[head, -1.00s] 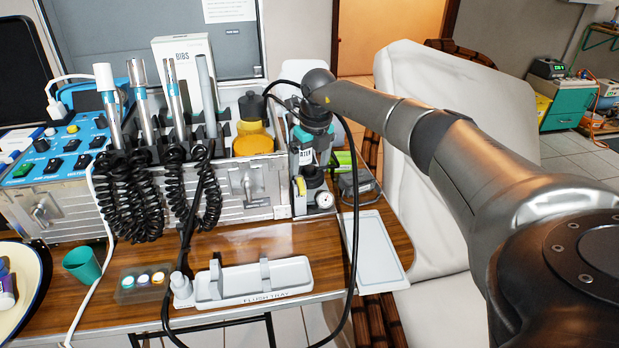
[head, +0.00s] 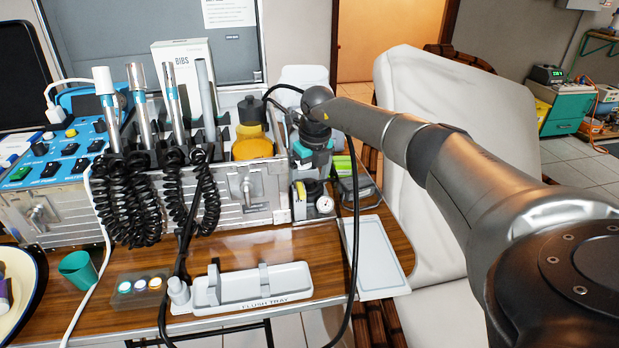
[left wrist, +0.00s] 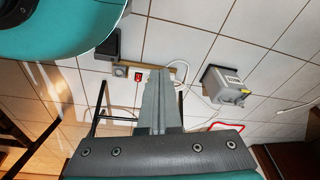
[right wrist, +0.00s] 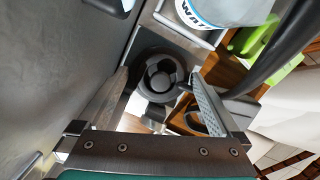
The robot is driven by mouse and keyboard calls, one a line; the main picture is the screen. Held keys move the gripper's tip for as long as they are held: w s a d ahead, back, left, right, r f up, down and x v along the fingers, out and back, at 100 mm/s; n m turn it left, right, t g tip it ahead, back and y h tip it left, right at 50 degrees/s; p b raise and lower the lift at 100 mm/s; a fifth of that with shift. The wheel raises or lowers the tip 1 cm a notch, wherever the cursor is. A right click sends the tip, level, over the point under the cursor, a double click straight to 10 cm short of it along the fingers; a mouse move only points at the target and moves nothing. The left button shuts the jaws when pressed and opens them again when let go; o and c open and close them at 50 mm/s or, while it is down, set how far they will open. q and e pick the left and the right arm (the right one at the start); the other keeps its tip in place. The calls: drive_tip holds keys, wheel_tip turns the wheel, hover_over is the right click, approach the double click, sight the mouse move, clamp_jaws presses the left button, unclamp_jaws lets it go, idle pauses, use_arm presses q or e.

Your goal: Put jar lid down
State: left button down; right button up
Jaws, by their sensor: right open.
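A dark round ribbed piece (right wrist: 158,74), which looks like the jar lid, lies between and beyond my right fingertips in the right wrist view. My right gripper (right wrist: 157,84) is open, with a finger on either side of it. I cannot tell whether either finger touches it. In the head view my right gripper (head: 310,160) points down at the right end of the metal case, and the lid cannot be made out there. My left gripper (left wrist: 161,100) looks shut and empty.
A gauge (head: 325,204) and a black hose (head: 355,220) are near the right gripper. A flush tray (head: 285,280) and a bare pale tray (head: 378,265) lie in front.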

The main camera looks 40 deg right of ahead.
sight(313, 191)
drive_tip(key=shift+r, duration=0.45)
use_arm(q)
drive_tip(key=s+a+f+p, duration=0.4)
drive_tip(key=s+f, duration=0.1)
drive_tip(key=f, duration=0.1)
drive_tip(key=shift+s+a+f+y+p, duration=0.3)
drive_tip(key=shift+s+a+f, duration=0.05)
drive_tip(key=shift+s, duration=0.05)
use_arm(e)
wheel_tip(313, 191, up, 11)
drive_tip(key=s, duration=0.1)
drive_tip(key=shift+s+r, duration=0.15)
drive_tip(key=shift+s, duration=0.25)
